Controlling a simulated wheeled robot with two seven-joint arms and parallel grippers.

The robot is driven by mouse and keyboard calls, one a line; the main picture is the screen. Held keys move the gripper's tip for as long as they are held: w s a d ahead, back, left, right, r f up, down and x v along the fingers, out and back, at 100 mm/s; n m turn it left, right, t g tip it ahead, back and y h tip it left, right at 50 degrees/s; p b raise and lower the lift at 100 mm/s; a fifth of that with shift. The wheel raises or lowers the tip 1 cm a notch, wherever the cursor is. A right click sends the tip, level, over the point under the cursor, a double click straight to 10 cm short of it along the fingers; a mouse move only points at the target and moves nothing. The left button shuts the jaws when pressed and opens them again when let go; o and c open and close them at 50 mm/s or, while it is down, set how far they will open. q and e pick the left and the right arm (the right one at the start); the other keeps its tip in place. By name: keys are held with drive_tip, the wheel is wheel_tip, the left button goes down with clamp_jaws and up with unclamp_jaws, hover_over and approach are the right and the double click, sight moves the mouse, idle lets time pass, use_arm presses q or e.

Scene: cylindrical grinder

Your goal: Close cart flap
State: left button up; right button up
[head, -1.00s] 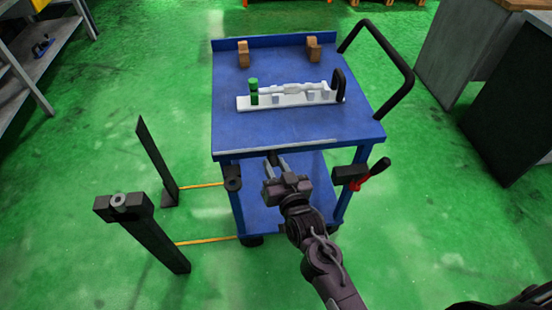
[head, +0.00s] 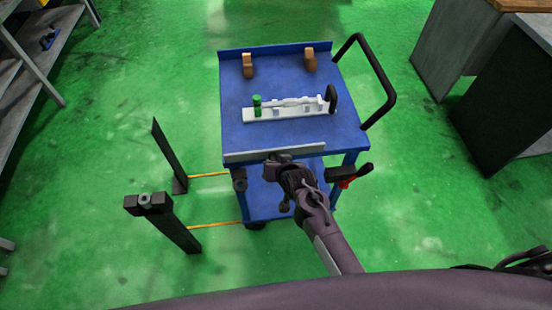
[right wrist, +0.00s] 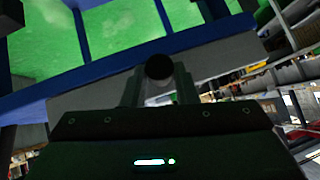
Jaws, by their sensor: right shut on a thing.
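The blue cart (head: 340,115) stands in the middle of the head view. Its flap (head: 245,156) is a narrow grey panel along the near edge of the top. In the right wrist view the flap (right wrist: 78,103) is a grey plate with a dark round knob (right wrist: 159,67) at my fingers. My right gripper (head: 278,157) is at the middle of the flap, and in the right wrist view my right gripper (right wrist: 159,85) is shut around the knob. The fingertips are partly hidden in the head view. My left gripper is not in view.
On the cart top are a white fixture (head: 290,113) with a green piece and two brown blocks (head: 248,66). A black push handle (head: 388,90) is at the right, a red-handled clamp (head: 346,181) at the front right corner. Dark posts (head: 175,225) stand left of the cart.

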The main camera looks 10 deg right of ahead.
drive_tip(key=shift+w+r+g+p, duration=0.15)
drive_tip(key=shift+g+p, duration=0.25)
drive_tip(key=shift+p, duration=0.15)
drive_tip(key=o, duration=1)
drive_tip(key=shift+b+v, duration=0.45)
drive_tip(key=shift+v, duration=3.45)
